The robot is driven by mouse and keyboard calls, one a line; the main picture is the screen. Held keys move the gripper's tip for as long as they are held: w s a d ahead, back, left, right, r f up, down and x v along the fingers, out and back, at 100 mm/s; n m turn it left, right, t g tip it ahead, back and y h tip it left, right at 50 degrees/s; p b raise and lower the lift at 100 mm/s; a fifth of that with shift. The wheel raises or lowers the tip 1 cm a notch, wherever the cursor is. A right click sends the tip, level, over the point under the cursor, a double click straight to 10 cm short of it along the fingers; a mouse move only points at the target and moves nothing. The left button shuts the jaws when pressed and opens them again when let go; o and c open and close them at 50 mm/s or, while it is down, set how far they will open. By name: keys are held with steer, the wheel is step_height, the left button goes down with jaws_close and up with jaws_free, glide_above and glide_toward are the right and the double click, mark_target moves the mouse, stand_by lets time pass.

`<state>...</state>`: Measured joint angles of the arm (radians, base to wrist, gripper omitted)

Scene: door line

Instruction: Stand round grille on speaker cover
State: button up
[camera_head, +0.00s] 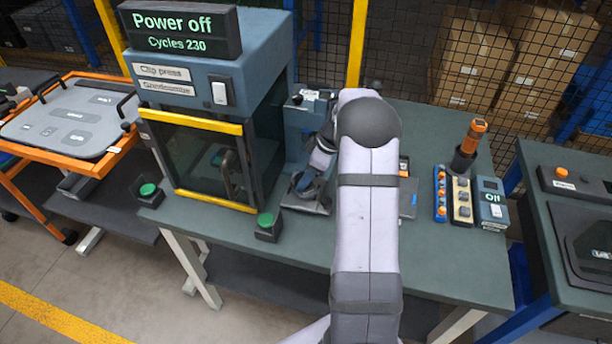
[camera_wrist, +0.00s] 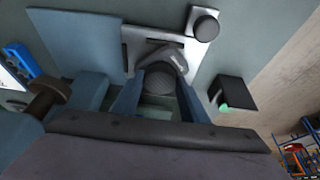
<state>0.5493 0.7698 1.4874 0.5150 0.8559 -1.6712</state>
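My gripper (camera_wrist: 160,82) points down at the table, with a blue-grey finger on each side of a small dark round piece with a mesh face, apparently the round grille (camera_wrist: 159,79). The grille fills the gap between the fingertips, so the gripper looks shut on it. A grey curved part (camera_wrist: 165,57), possibly the speaker cover, lies just beyond on a pale plate (camera_wrist: 197,45); whether the grille touches it I cannot tell. In the head view my gripper (camera_head: 308,185) is low over a grey fixture (camera_head: 305,207), and the grille is hidden there.
The clip press (camera_head: 205,90), reading "Power off", stands left of my gripper. A green button box (camera_head: 268,226) is at the table's front edge and also shows in the wrist view (camera_wrist: 232,93). An orange-handled tool (camera_head: 470,140) and small controls (camera_head: 462,200) stand at right.

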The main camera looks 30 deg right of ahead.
steer(key=o, duration=0.4)
steer(key=shift+c, duration=0.2)
steer(key=b+v, duration=0.2)
steer(key=v, duration=0.5)
steer(key=shift+b, duration=0.35)
steer(key=shift+r, duration=0.1)
